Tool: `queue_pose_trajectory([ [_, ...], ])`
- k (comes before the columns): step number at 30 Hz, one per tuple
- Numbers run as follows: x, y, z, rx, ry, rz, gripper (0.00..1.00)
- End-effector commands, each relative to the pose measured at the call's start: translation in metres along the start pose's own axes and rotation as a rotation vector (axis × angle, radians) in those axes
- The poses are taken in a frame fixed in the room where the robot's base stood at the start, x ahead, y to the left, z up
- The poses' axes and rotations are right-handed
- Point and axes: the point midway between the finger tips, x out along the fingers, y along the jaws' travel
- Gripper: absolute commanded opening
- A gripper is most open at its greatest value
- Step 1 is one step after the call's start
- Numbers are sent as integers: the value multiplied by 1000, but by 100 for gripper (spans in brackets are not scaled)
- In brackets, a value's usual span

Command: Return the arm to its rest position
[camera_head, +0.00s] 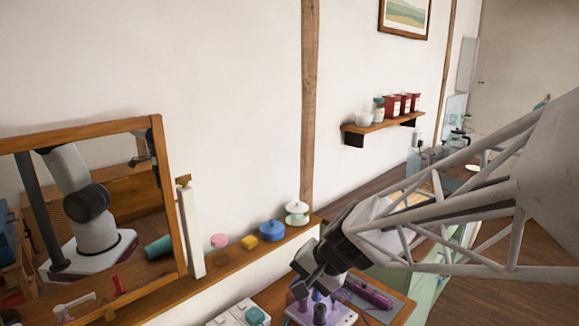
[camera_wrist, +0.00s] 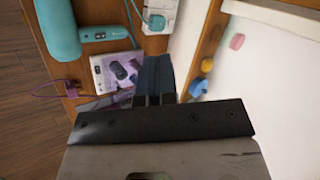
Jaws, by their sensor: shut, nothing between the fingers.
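My gripper (camera_head: 305,285) is at the end of my arm, which reaches in from the right in the head view. It hangs over the wooden surface beside the wall ledge. In the wrist view, its dark fingers (camera_wrist: 155,82) are together with nothing between them. Whether the fingertips touch anything below cannot be told.
A framed mirror (camera_head: 172,200) stands left. A purple object (camera_head: 370,293) lies near my arm. A teal cylinder (camera_wrist: 58,30) lies left in the wrist view.

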Motion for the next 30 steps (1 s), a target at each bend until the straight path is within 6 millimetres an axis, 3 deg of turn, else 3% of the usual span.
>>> queue_pose_trajectory([
  [6,-54,42,34,-155,30,149,0],
  [18,-136,124,88,-364,97,474,0],
  [24,-156,147,102,-407,117,572,0],
  [30,-160,152,105,-416,120,595,0],
])
